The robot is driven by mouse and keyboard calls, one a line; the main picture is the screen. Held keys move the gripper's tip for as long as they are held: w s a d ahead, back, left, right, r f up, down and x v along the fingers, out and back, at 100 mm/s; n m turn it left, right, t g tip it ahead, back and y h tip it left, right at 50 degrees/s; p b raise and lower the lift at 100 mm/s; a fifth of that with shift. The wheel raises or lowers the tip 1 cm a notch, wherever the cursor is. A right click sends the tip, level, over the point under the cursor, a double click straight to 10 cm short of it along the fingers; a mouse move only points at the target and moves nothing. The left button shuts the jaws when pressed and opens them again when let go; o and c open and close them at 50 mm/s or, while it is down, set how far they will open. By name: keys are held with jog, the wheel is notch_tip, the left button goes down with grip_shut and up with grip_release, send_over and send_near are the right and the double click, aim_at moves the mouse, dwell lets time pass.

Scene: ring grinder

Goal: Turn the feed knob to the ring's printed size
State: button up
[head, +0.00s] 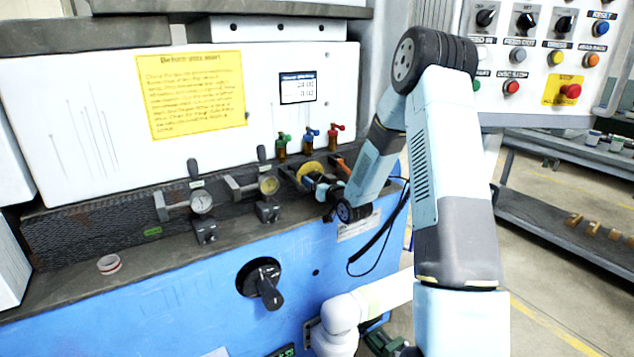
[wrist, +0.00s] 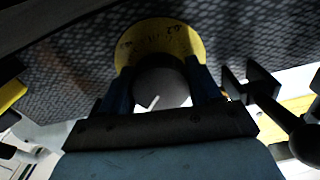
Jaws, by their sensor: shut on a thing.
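The feed knob (wrist: 160,82) is a dark round knob with a white pointer line, in front of a yellow dial plate (wrist: 160,38) with printed marks too blurred to read. In the wrist view my gripper (wrist: 162,90) has a finger on each side of the knob and is shut on it. In the head view the yellow dial (head: 311,171) shows on the machine front, with my gripper (head: 320,184) against it, hiding most of the knob.
Two gauges (head: 202,203) (head: 269,185) with levers stand left of the dial. Green, blue and red valves (head: 308,137) are above it. A small display (head: 298,88) and yellow notice (head: 192,93) are on the panel. A black rotary handle (head: 262,283) is below.

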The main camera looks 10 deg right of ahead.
jog(key=m, duration=0.5)
jog(key=shift+d+f+m, duration=0.1)
jog(key=shift+d+m, duration=0.1)
jog(key=shift+m, duration=2.2)
jog(key=shift+f, duration=0.1)
jog(key=o, duration=1)
jog(key=shift+a, duration=0.1)
jog(key=shift+o, duration=0.2)
jog(key=v, duration=1.3)
jog(key=shift+s, duration=0.35)
